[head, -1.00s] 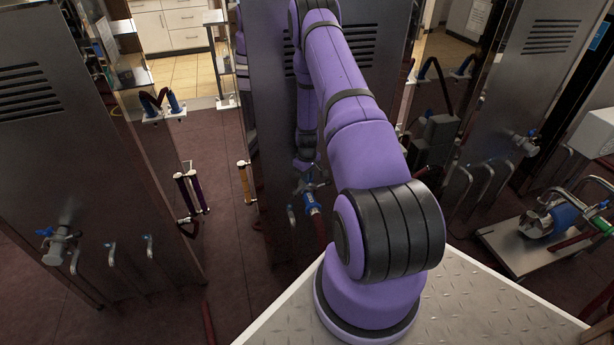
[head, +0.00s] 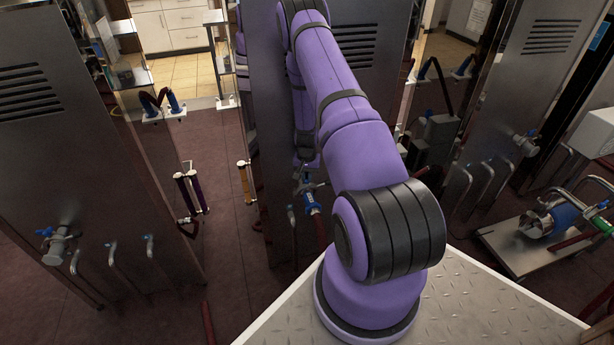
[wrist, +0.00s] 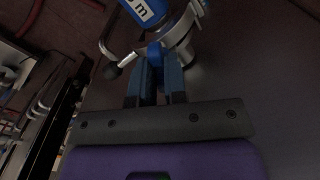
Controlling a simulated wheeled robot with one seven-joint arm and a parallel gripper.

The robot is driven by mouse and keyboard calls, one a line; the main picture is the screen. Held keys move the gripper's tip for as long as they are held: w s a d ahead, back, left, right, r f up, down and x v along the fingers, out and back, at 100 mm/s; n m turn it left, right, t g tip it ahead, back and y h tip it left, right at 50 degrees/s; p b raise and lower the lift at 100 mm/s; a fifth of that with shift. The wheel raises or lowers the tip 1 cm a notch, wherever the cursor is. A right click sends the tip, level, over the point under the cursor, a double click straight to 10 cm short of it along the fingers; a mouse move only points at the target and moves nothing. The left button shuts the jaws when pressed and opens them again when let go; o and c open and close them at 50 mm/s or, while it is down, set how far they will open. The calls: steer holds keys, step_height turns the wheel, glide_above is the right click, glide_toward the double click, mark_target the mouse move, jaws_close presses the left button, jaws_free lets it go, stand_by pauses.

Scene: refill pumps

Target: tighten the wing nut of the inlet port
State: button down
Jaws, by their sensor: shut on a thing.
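My gripper (wrist: 160,85) shows in the wrist view with its two blue-grey fingers close together, shut on the blue wing nut (wrist: 154,49). The wing nut sits at the metal clamp (wrist: 181,32) of the inlet port, and the fingers cover much of it. A blue hose end (wrist: 145,10) with a white label is at the clamp. In the head view the blue hose end (head: 311,203) is low on the cabinet front, just left of my arm. My fingers and the wing nut are too small to make out there.
The tall steel cabinet (head: 262,120) stands close beside my arm. Another cabinet (head: 60,130) at left has its own port (head: 58,243) and bent handles. A cart with a pump (head: 545,225) stands at right. Dark red floor (head: 235,270) lies open between the left cabinets.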

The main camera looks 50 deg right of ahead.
steer(key=m, duration=0.5)
steer(key=shift+m, duration=2.5)
steer(key=c, duration=1.2)
jaws_free()
steer(key=shift+o, duration=0.2)
steer(key=shift+r, duration=0.1)
step_height(320, 180, up, 11)
steer(key=shift+f, duration=0.2)
steer(key=shift+a, duration=0.1)
